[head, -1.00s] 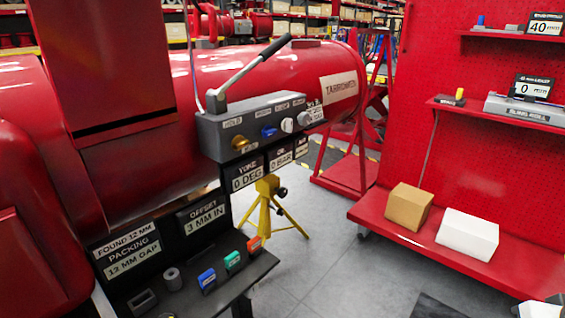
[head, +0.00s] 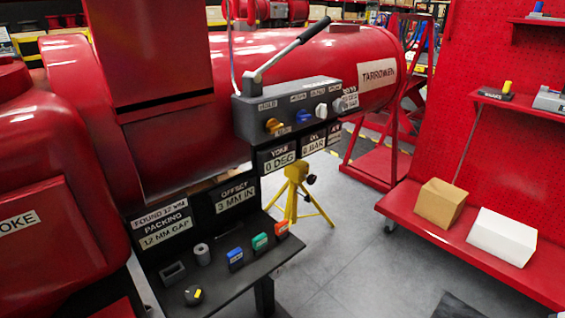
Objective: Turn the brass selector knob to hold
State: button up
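The brass selector knob (head: 273,125) is on the front of the grey control box (head: 290,107), at its left end, below a label that seems to read HOLD. Its exact pointer direction is too small to tell. To its right on the same face are a blue knob (head: 304,116), a white knob (head: 321,109) and another pale knob (head: 337,105). A long lever (head: 290,50) with a black grip rises from the top of the box. My gripper is not in view.
A dark shelf (head: 232,275) below the box holds blue, green and orange blocks, grey parts and a dark knob with a yellow mark (head: 194,294). A yellow tripod (head: 294,195) stands behind. A red bench (head: 450,236) with two boxes is at right. Grey floor (head: 350,255) between is clear.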

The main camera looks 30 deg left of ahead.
aim_at(273, 125)
jog(key=u, duration=1.25)
